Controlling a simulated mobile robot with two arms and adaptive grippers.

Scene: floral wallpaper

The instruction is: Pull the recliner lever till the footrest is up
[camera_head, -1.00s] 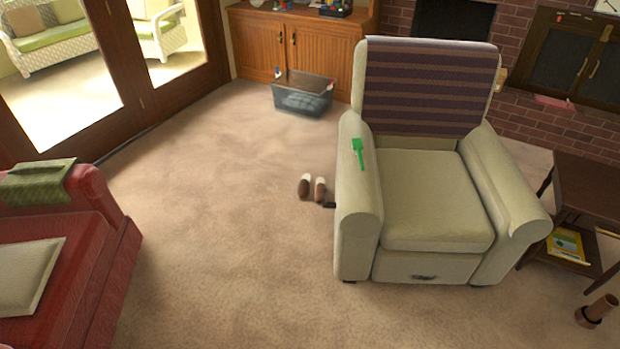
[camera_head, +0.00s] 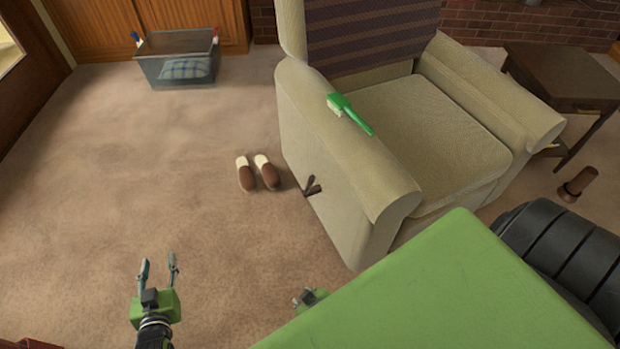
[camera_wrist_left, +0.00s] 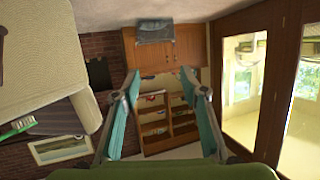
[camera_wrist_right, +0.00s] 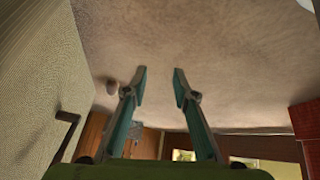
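The beige recliner (camera_head: 430,130) stands right of centre in the head view. Its dark lever (camera_head: 312,186) sticks out low on the left side; it also shows in the right wrist view (camera_wrist_right: 66,127). The recliner's front is mostly hidden behind my green body, so the footrest cannot be seen. My left gripper (camera_head: 158,262) is open and empty over the carpet, left of the recliner and apart from the lever. My right gripper (camera_wrist_right: 160,72) is open and empty beside the recliner's side, with the lever left of its fingers. In the head view it is mostly hidden.
Brown-and-white slippers (camera_head: 257,173) lie on the carpet near the lever. A green brush (camera_head: 350,112) rests on the near armrest. A clear bin (camera_head: 178,62) stands at the back left. A dark side table (camera_head: 560,78) stands right of the recliner. Carpet on the left is free.

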